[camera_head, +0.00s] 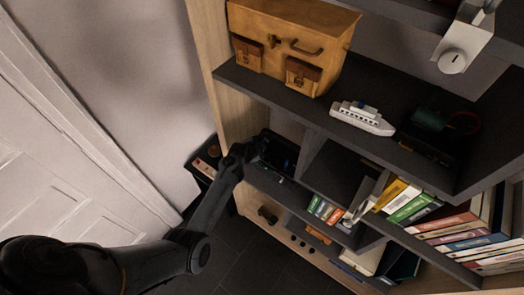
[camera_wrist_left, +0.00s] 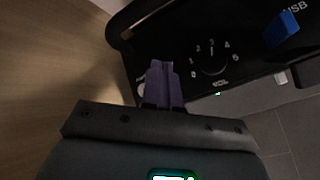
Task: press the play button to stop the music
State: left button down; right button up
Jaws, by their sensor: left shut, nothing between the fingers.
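A black radio (camera_head: 280,153) stands in a compartment at the left of the dark shelf. In the left wrist view its black face (camera_wrist_left: 190,35) shows a numbered dial (camera_wrist_left: 211,62), a USB label, a plugged-in blue stick (camera_wrist_left: 283,28) and a small green light (camera_wrist_left: 217,94). My left gripper (camera_head: 257,146) is at the radio's left end. In the wrist view its purple fingers (camera_wrist_left: 163,75) are shut and empty, over the left part of the face. A pale round shape (camera_wrist_left: 141,90) is partly hidden beside the fingers; I cannot tell whether they touch it. My right gripper is not visible.
The wooden side panel (camera_head: 208,70) stands close left of the gripper. A yellow case (camera_head: 290,35) and a white toy ship (camera_head: 362,117) sit on the shelf above. Books (camera_head: 408,205) fill compartments to the right. A white door (camera_head: 55,180) is at the left.

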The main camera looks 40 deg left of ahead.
pick_arm(q)
jog(key=shift+f, duration=0.25)
dwell(0.7)
jog(key=shift+f, duration=0.2)
jog(key=shift+f+b, duration=0.35)
jog(key=shift+f, duration=0.05)
dwell(0.9)
jog(key=shift+r, duration=0.1)
jog(key=shift+r+p, duration=0.7)
jog(key=shift+p, duration=0.2)
jog(key=shift+r, duration=0.1)
notch_tip(320, 180, up, 5)
jog(key=p, duration=0.5)
jog(key=shift+s, duration=0.1)
dwell(0.4)
